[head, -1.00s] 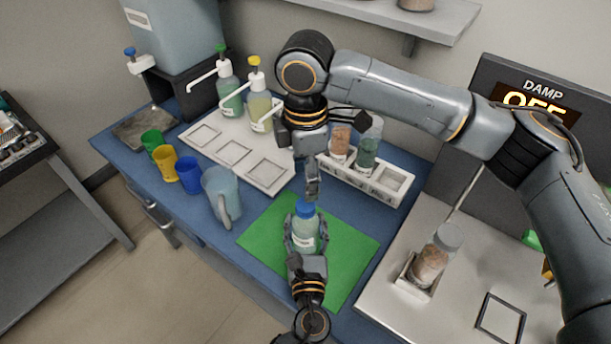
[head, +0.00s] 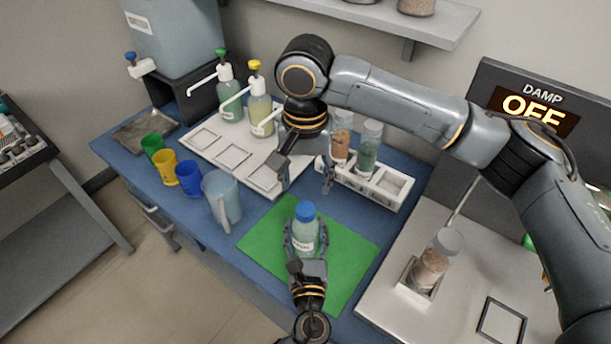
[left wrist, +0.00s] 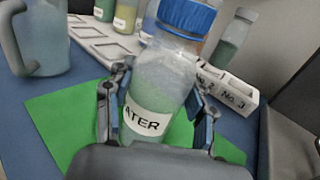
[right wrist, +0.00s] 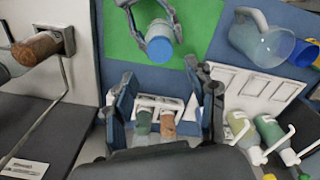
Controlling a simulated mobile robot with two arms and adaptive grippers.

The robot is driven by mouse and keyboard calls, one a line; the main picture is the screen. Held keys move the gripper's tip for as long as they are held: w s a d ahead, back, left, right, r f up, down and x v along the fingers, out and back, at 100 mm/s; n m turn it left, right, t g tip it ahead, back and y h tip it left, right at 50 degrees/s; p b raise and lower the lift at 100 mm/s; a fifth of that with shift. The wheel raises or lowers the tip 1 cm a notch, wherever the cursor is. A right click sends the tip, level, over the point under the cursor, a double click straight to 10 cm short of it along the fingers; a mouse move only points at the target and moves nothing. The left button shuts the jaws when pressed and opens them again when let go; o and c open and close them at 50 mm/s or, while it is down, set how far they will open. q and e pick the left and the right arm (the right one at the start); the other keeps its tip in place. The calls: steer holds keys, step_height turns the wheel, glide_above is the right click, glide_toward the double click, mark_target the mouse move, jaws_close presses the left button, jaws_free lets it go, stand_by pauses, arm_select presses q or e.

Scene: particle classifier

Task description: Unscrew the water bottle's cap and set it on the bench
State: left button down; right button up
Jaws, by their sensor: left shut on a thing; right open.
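The water bottle (head: 305,232) stands upright on the green mat (head: 345,245) with its blue cap (head: 305,211) on top. My left gripper (head: 305,248) is shut around the bottle's body. In the left wrist view the fingers flank the bottle (left wrist: 158,85) beside its "WATER" label, and the blue cap (left wrist: 187,17) sits on its neck. My right gripper (head: 305,180) is open and empty, above and behind the bottle, with its fingers spread wide. In the right wrist view the capped bottle (right wrist: 160,45) is beyond the open fingers.
A jug (head: 222,198) and several coloured cups (head: 188,177) stand left on the blue bench (head: 125,152). Pump bottles (head: 260,108) and a white tray (head: 232,153) are behind. A rack (head: 365,185) with two jars is behind right. A jar (head: 435,258) stands on the grey surface at right.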

mark_target(306, 208)
steer(key=m, duration=0.7)
steer(key=shift+m, duration=0.4)
steer(key=m, duration=0.6)
steer(key=shift+m, duration=0.4)
steer(key=shift+f, duration=4)
jaws_close()
